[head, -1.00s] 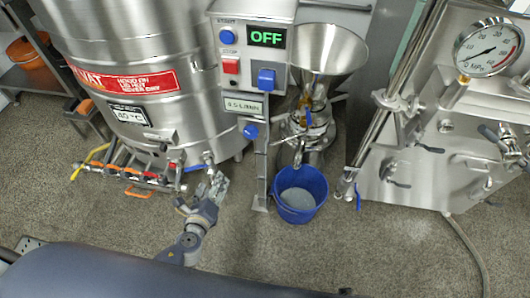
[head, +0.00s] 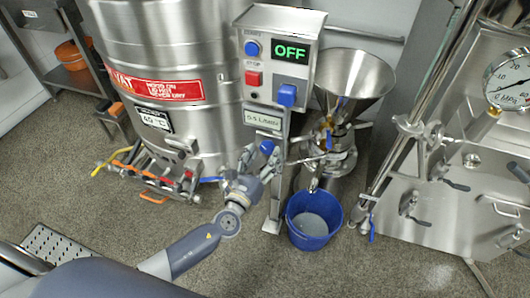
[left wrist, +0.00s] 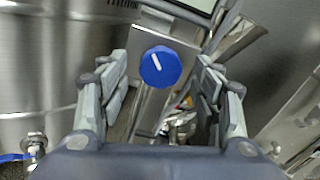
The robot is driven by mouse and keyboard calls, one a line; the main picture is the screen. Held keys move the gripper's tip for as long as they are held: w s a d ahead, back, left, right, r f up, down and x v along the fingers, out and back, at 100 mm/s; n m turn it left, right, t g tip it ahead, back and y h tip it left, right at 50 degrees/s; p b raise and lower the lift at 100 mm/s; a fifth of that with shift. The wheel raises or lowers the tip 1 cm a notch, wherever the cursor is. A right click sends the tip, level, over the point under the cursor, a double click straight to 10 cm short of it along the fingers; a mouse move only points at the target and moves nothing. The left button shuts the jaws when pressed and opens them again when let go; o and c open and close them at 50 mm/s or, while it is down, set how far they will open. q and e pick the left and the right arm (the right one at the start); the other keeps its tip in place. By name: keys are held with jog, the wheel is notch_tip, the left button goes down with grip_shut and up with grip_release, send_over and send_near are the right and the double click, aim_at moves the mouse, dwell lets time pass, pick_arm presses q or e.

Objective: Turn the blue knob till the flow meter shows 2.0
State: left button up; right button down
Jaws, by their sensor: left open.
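The blue knob (head: 267,147) sits on the post of the control stand, below the small flow meter plate (head: 263,120). The plate's text is small and seems to read 0.5 L/min. My left gripper (head: 257,162) is open right by the knob, at its lower left in the head view. In the left wrist view the knob (left wrist: 160,66) with its white pointer line, tilted a little left of upright, shows between the two open fingers, and nothing is gripped. My right gripper is not in view.
Above the plate, the control box (head: 278,60) has a green OFF display, a blue button, a red button and a blue switch. A steel vat (head: 165,50) stands left. A funnel mill (head: 350,80) and a blue bucket (head: 314,220) stand right.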

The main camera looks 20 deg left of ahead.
pick_arm(q)
jog(key=shift+w, duration=0.75)
jog(key=c, duration=1.1)
jog(key=shift+o, duration=0.2)
